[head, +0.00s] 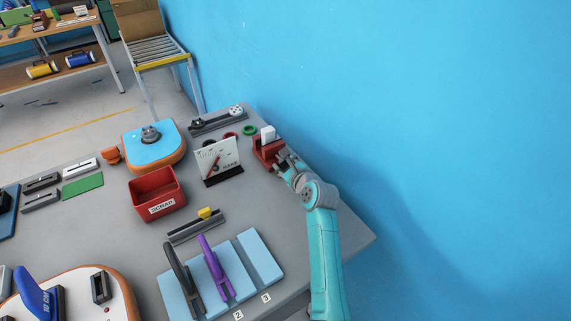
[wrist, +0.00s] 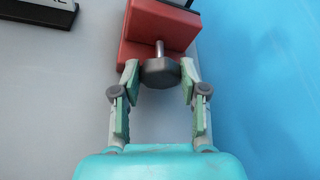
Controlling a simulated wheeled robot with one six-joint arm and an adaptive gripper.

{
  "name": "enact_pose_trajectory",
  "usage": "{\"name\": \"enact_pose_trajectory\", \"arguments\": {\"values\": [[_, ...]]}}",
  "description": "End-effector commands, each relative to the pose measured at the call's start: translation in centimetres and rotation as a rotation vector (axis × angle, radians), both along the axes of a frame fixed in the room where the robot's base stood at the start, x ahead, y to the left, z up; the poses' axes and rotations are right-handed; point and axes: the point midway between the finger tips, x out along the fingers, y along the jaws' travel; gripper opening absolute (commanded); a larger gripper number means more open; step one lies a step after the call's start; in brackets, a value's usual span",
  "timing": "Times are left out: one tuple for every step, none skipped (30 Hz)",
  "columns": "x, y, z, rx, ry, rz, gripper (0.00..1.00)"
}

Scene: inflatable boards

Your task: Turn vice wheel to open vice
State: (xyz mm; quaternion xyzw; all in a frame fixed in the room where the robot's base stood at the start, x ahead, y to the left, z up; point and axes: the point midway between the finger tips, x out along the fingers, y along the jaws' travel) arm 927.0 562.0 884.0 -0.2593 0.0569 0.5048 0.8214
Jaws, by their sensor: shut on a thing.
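The red vice (head: 268,152) stands near the right edge of the grey bench, by the blue wall, with a white block (head: 268,133) at its top. In the wrist view the red vice body (wrist: 155,38) is at the top, and a dark grey wheel (wrist: 160,72) sits on a metal shaft coming out of it. My gripper (wrist: 160,75) has one finger on each side of the wheel, shut on it. In the head view my gripper (head: 283,160) is at the vice's near side; the wheel is mostly hidden there. The vice's jaw gap is not clear.
A gauge board (head: 217,158) stands left of the vice, with a red bin labelled SCRAP (head: 157,194) further left. Green (head: 249,130) and red rings lie behind. Light blue boards (head: 260,255) with purple and black tools are at the front. The blue wall (head: 430,120) is close on the right.

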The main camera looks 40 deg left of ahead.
Motion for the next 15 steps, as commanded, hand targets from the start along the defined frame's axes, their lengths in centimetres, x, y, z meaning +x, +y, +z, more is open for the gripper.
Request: {"name": "enact_pose_trajectory", "arguments": {"values": [[-0.17, 0.06, -0.16, -0.017, -0.037, 0.001, 0.08], [-0.20, 0.06, -0.16, -0.027, -0.060, 0.002, 0.08], [-0.19, 0.06, -0.14, -0.039, -0.092, 0.001, 0.08], [-0.20, 0.06, -0.16, -0.049, -0.115, 0.000, 0.08], [-0.21, 0.07, -0.18, -0.059, -0.138, 0.001, 0.08], [-0.21, 0.06, -0.20, -0.071, -0.167, 0.000, 0.08], [-0.24, 0.07, -0.24, -0.081, -0.188, 0.001, 0.08], [-0.26, 0.08, -0.26, -0.088, -0.208, 0.001, 0.08], [-0.28, 0.08, -0.29, -0.099, -0.235, 0.001, 0.08], [-0.30, 0.10, -0.31, -0.107, -0.252, 0.001, 0.08], [-0.32, 0.10, -0.32, -0.115, -0.270, 0.001, 0.08], [-0.32, 0.11, -0.31, -0.123, -0.292, 0.001, 0.08], [-0.33, 0.11, -0.33, -0.129, -0.307, 0.001, 0.08], [-0.32, 0.11, -0.33, -0.136, -0.322, 0.002, 0.08], [-0.32, 0.11, -0.32, -0.142, -0.339, 0.001, 0.08]]}}
